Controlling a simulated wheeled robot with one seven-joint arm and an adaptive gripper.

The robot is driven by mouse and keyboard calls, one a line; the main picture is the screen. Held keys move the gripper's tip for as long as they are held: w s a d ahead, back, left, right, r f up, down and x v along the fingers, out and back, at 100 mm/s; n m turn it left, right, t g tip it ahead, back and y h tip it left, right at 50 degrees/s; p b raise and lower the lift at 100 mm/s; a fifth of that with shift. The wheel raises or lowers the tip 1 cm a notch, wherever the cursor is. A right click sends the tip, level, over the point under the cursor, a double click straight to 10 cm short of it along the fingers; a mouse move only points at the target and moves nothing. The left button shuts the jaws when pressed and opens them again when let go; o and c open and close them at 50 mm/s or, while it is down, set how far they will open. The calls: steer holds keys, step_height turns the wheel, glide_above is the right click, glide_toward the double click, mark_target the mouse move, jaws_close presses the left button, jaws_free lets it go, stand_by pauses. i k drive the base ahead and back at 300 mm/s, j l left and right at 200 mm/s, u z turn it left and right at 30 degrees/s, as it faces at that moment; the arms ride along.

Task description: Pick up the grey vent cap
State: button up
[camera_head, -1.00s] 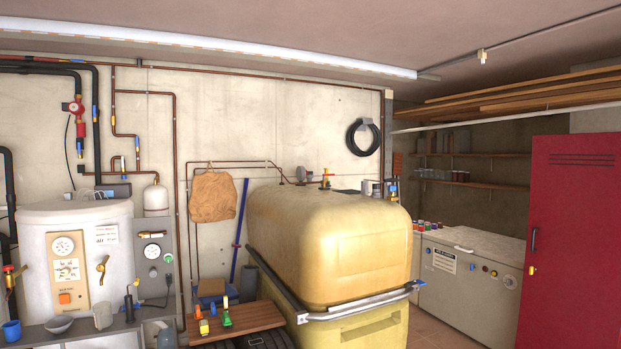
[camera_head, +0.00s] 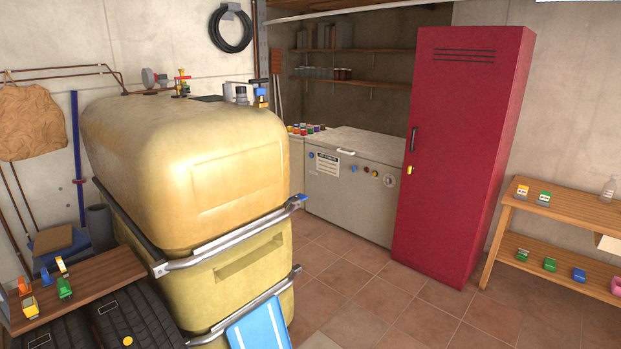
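The yellow oil tank (camera_head: 190,165) stands at left centre with several small fittings on its top. A grey cylindrical piece (camera_head: 240,95) at the back right of the tank top looks like a vent cap. A rounder grey fitting (camera_head: 149,78) stands farther left on the tank top. Both are small in view, and I cannot tell for sure which is the grey vent cap. My gripper is not in view.
A red locker (camera_head: 465,150) and a white-topped chest (camera_head: 350,180) stand right of the tank. A wooden shelf unit (camera_head: 565,203) is at the far right. A blue panel (camera_head: 258,326) and tyres (camera_head: 130,320) are in front. Tiled floor (camera_head: 400,295) is open at centre right.

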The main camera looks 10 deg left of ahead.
mark_target(161, 79)
steer(key=i+z, duration=0.45)
steer(key=i, duration=1.6)
steer(key=i+j+u, duration=0.25)
steer(key=i, duration=0.4)
steer(key=i+l+u, duration=0.1)
steer(key=i+u, duration=0.15)
steer(key=i, duration=0.4)
steer(key=i+l+u, duration=0.1)
steer(key=i+u, duration=0.15)
steer(key=i, duration=0.4)
steer(key=i+l+u, duration=0.25)
steer(key=i, duration=0.4)
steer(key=i+j+u, duration=0.2)
steer(key=i+u, duration=0.3)
steer(key=i, duration=0.65)
steer(key=i+l+u, duration=0.2)
steer(key=i+u, duration=0.3)
steer(key=i, duration=0.6)
steer(key=i+u, duration=0.5)
steer(key=i+l+u, duration=0.2)
steer(key=i+u, duration=0.25)
steer(key=i+l+u, duration=0.35)
steer(key=u, duration=0.15)
steer(key=i+l+u, duration=0.5)
steer(key=k, duration=0.1)
